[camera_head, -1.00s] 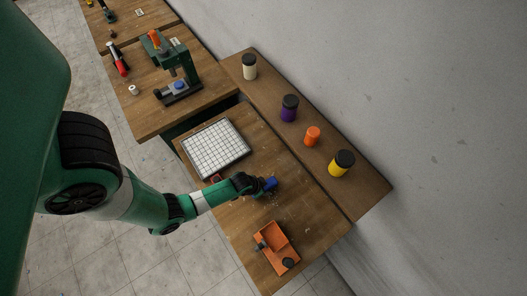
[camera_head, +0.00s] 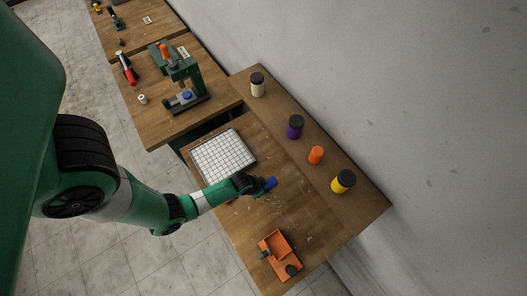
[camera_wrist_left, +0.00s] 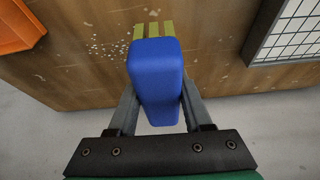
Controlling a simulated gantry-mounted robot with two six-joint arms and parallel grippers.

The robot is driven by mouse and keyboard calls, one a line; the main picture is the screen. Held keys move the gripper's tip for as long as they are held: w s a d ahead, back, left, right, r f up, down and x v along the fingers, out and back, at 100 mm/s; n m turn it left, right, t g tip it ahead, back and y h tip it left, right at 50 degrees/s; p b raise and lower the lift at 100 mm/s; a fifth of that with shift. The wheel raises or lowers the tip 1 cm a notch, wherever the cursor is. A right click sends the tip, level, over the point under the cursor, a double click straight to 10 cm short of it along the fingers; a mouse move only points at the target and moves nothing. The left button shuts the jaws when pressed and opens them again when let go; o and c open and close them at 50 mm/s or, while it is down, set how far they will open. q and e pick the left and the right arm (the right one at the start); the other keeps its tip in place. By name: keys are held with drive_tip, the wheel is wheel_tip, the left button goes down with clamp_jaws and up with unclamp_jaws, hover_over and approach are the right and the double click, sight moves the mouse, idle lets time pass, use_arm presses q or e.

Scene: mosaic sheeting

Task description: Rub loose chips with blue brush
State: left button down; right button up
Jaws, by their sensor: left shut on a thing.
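My left gripper (camera_head: 259,185) is shut on the blue brush (camera_head: 270,183) over the middle of the workbench (camera_head: 310,203). In the left wrist view the blue brush (camera_wrist_left: 155,75) sits between the two fingers, its yellowish bristles (camera_wrist_left: 153,30) pointing away from the gripper. Loose pale chips (camera_wrist_left: 110,42) lie scattered on the wood to the left of the bristles. I cannot tell whether the bristles touch the wood. My right gripper is not in view.
A white gridded tray (camera_head: 224,156) lies just behind the brush. An orange dustpan-like box (camera_head: 282,247) stands near the front end. Several lidded jars, including a yellow one (camera_head: 343,181), line the raised shelf by the wall. A green press (camera_head: 183,80) stands on the bench beyond.

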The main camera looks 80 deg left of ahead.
use_arm(q)
drive_tip(key=shift+r+p, duration=0.6)
drive_tip(key=shift+r, duration=0.4)
